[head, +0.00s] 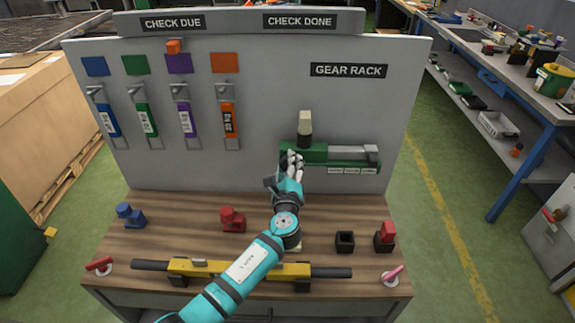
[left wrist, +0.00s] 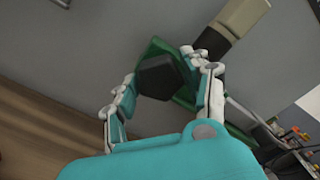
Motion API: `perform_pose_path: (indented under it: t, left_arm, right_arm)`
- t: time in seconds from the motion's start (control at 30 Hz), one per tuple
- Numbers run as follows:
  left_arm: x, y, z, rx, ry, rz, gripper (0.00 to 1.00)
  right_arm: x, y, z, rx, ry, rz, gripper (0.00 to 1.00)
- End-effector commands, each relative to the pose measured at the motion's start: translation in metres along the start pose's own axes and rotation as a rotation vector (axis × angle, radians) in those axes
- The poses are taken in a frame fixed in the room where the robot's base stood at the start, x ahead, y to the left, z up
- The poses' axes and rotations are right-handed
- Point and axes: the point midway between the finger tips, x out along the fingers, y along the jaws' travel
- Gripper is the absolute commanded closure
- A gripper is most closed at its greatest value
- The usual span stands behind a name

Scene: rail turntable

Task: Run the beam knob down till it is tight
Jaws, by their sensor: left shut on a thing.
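A dark, many-sided knob (left wrist: 160,77) sits in front of a green body in the left wrist view. My left gripper (left wrist: 163,88) has one finger on each side of it and is shut on it. In the head view my left gripper (head: 291,160) is at the left part of the green unit (head: 316,153) under the GEAR RACK sign, and hides the knob. A beige and black handle (head: 305,128) stands up from the green unit, just above the gripper. A grey bar (head: 350,151) runs to the right. My right gripper is in neither view.
A yellow beam with a dark bar (head: 205,268) lies along the bench front, partly behind my arm. Blue (head: 130,214) and red (head: 232,219) pieces and a black socket (head: 345,241) stand on the wooden top. Coloured tags (head: 228,118) hang on the panel's left.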

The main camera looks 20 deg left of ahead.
Motion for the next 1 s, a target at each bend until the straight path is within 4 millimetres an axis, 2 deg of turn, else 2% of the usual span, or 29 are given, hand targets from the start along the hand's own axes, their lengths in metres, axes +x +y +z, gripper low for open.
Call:
perform_pose_path:
  t: [0.37, 0.4, 0.53, 0.83, 1.0]
  left_arm:
    - [0.000, -0.001, 0.000, 0.005, 0.000, -0.002, 0.84]
    - [0.000, -0.001, 0.000, 0.005, 0.000, -0.002, 0.50]
    - [0.000, -0.001, 0.000, 0.004, 0.000, -0.001, 0.33]
    - [-0.002, 0.000, 0.000, 0.004, 0.001, 0.000, 0.32]
    - [-0.021, 0.001, -0.001, 0.003, 0.003, 0.000, 0.32]
  right_arm:
    - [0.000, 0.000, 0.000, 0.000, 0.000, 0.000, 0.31]
    - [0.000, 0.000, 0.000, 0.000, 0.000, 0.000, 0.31]
    - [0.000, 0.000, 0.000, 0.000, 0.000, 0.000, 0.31]
    - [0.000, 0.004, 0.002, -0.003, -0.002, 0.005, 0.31]
    - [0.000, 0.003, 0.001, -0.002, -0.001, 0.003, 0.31]
